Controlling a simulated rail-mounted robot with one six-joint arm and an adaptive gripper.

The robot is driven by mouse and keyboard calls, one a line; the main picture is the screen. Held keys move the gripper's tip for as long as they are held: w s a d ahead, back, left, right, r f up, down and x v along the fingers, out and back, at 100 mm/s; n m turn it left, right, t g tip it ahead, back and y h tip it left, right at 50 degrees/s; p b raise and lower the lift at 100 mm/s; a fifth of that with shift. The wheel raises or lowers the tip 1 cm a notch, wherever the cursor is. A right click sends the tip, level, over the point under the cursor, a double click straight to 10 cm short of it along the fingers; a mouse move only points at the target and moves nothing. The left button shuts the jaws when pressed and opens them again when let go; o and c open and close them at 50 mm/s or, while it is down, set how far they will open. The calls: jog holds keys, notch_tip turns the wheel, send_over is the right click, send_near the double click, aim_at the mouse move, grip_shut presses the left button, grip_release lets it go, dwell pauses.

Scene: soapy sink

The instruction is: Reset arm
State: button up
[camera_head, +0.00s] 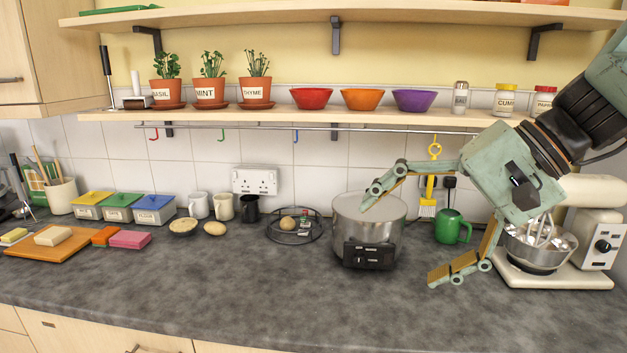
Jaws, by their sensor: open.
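My gripper (405,232) comes in from the upper right and hangs above the right half of the counter. Its pale green fingers are spread wide, with nothing between them. One fingertip overlaps the steel pot (369,222) in the picture; I cannot tell whether it touches. The other fingertip is lower, in front of the green mug (452,227) and over the grey counter. My arm partly hides the stand mixer (596,238) and the shelf behind it.
The pot bears a black control box. Mugs, lidded boxes (116,208), sponges and an orange board (38,247) stand to the left. Potted herbs (210,86), bowls (362,98) and jars fill the shelf (300,117). The counter's front strip (240,295) is clear.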

jog(key=s+d+f+n+h, duration=0.1)
jog(key=s+d+n+h, duration=0.1)
jog(key=s, duration=0.9)
jog(key=s+d+f+n+h, duration=0.2)
jog(key=s+d+h, duration=0.2)
jog(key=s, duration=0.7)
jog(key=shift+s+d+t+h, duration=0.3)
jog(key=shift+s+t+h, duration=0.1)
jog(key=shift+h, duration=0.7)
dwell(1.5)
